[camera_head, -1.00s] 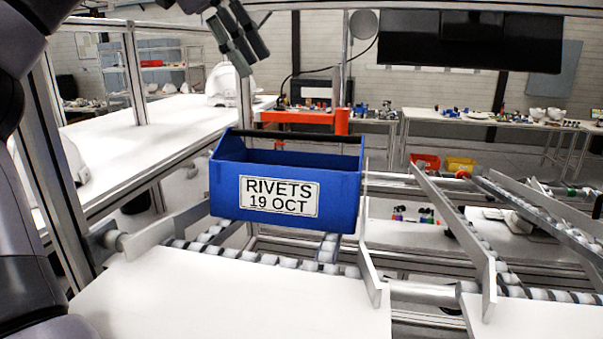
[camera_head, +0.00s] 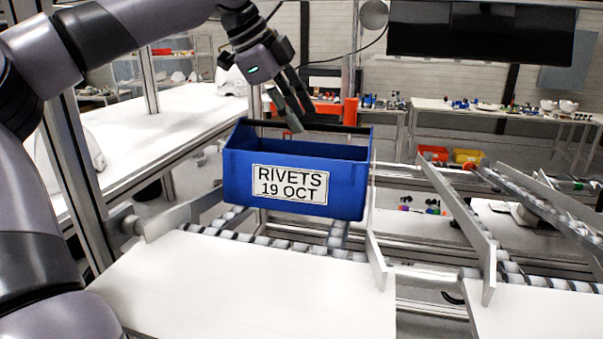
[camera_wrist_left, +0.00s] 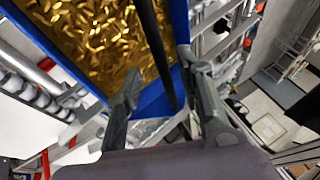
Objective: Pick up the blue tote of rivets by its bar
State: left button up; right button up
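The blue tote (camera_head: 290,180) labelled RIVETS 19 OCT sits upright on the roller conveyor in the head view. A black bar (camera_head: 342,128) runs along its open top. My left gripper (camera_head: 304,122) is over the bar, with its fingers pointing down. In the left wrist view the fingers (camera_wrist_left: 158,62) are apart, and the bar (camera_wrist_left: 152,30) passes across the gap between them. Gold rivets (camera_wrist_left: 95,40) fill the tote (camera_wrist_left: 160,100). I see no grip on the bar. My right gripper is not in view.
The roller conveyor (camera_head: 270,240) has metal side rails, with a rail (camera_head: 378,240) close right of the tote. A white board (camera_head: 245,285) lies in front. A white table (camera_head: 150,135) stands behind left. Red and yellow bins (camera_head: 467,156) are farther back.

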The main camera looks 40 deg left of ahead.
aim_at(304, 125)
pick_arm(q)
jog(key=x, duration=0.3)
jog(key=shift+w+a+f+p, duration=0.2)
jog(key=shift+a+f+p, duration=0.05)
jog(key=shift+p, duration=0.15)
jog(key=shift+w+f, duration=0.1)
jog(key=shift+d, duration=0.1)
jog(key=shift+c, duration=1.3)
grip_shut()
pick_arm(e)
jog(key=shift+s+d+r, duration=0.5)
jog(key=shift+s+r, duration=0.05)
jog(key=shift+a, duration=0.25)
